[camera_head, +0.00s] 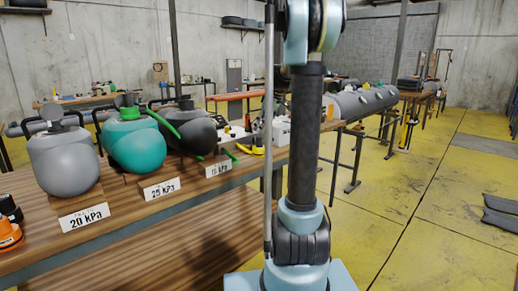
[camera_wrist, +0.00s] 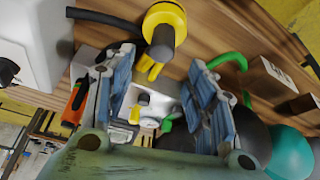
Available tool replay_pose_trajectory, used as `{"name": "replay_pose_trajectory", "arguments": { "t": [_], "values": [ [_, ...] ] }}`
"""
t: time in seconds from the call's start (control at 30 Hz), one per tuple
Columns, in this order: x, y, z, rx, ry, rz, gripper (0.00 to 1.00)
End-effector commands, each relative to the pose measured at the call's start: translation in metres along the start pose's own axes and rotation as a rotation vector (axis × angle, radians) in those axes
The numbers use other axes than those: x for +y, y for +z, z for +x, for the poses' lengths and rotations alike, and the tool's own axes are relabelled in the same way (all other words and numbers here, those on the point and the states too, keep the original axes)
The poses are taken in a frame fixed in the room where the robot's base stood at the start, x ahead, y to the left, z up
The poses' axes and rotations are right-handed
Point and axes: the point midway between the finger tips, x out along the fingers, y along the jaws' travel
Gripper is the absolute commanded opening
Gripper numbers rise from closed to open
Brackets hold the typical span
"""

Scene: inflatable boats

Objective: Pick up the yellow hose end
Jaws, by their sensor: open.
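A yellow hose end (camera_wrist: 177,18), round with a dark grey centre piece, lies on the wooden bench at the top of the wrist view. A black hose (camera_wrist: 103,16) runs up to it from the left. In the head view, a small yellow piece (camera_head: 250,150) on the bench beyond the dark tank seems to be the same thing. My gripper (camera_wrist: 162,57) is open and empty, its two fingers spread wide. The hose end is just beyond the fingertips, roughly in line with the gap between them. My gripper is out of the head view; only my arm shows.
In the wrist view, a white box (camera_wrist: 28,40) stands left and an orange-black tool (camera_wrist: 75,102) lies by the left finger. A green hose (camera_wrist: 232,60) lies right. Grey (camera_head: 65,160), green (camera_head: 135,148) and dark (camera_head: 192,131) tanks line the bench in the head view.

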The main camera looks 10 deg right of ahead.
Motion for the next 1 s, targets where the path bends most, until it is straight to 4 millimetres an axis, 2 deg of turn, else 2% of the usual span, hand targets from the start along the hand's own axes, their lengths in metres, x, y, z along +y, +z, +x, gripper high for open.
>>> {"name": "replay_pose_trajectory", "arguments": {
  "t": [0.33,0.6,0.93,0.97,1.0],
  "values": [
    [0.0,0.001,0.026,0.0,0.0,-0.001,0.51],
    [0.001,0.004,0.06,0.0,0.0,0.0,0.51],
    [0.001,0.004,0.068,0.0,0.0,0.0,0.51],
    [0.001,0.004,0.068,0.0,0.0,0.0,0.48],
    [0.001,0.004,0.068,0.0,0.0,0.0,0.39]
  ]
}}
